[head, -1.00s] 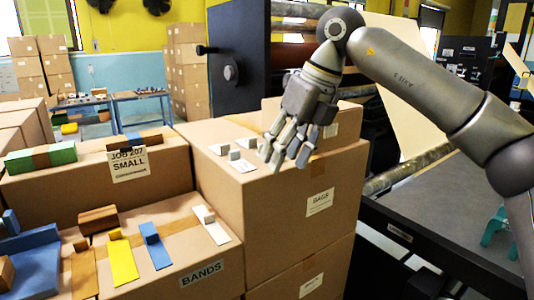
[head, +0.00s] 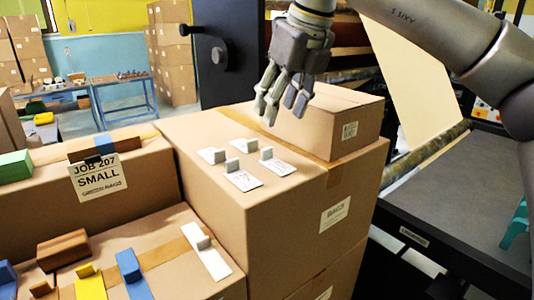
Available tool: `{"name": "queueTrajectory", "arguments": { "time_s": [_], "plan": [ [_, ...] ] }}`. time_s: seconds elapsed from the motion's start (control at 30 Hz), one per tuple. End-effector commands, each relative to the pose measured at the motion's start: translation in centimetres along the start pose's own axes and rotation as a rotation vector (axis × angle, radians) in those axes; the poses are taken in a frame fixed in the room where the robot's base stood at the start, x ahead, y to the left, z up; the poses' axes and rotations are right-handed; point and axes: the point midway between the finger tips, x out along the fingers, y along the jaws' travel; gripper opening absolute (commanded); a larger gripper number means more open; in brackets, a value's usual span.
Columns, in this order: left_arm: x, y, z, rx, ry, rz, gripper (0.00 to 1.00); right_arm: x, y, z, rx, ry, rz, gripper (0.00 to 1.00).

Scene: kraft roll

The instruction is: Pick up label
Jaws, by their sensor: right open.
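Several white labels, each with a small grey block standing on it, lie on top of the tall cardboard box (head: 225,125) in the head view. One label (head: 243,181) is nearest the front, another (head: 277,167) lies to its right, and one (head: 213,156) lies behind left. A further one (head: 238,146) is at the back. My right gripper (head: 283,108) hangs fingers down above the back of this box, open and empty, behind and right of the labels. I cannot tell its exact height. My left gripper is out of view.
A smaller carton (head: 345,115) stands on the box close beside my right gripper. The lower left box holds a white strip (head: 206,252), a blue strip (head: 135,274), a yellow strip (head: 91,284) and a wooden block (head: 63,249). A dark machine bed (head: 465,190) is at right.

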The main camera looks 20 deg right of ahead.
Motion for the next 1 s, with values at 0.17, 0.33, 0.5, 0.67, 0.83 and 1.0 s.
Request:
{"name": "queueTrajectory", "arguments": {
  "time_s": [0.17, 0.33, 0.5, 0.67, 0.83, 1.0],
  "plan": [
    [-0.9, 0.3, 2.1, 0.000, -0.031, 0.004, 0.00, 2.8, 0.0, 0.0, 0.001, 0.003, 0.000, 0.50],
    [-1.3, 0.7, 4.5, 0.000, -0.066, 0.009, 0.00, 4.4, 0.1, -0.1, 0.000, 0.003, 0.001, 0.50],
    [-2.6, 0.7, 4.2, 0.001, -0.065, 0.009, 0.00, 5.8, 0.3, -0.2, -0.001, 0.005, 0.001, 0.50],
    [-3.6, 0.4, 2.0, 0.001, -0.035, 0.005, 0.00, 8.2, 0.5, -0.2, 0.001, 0.004, 0.002, 0.50],
    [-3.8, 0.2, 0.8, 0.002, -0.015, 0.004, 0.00, 9.5, 0.5, -0.3, 0.002, 0.002, 0.002, 0.50],
    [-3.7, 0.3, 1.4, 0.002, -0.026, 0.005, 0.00, 9.7, 0.5, -0.3, 0.002, 0.001, 0.002, 0.50]
  ]
}}
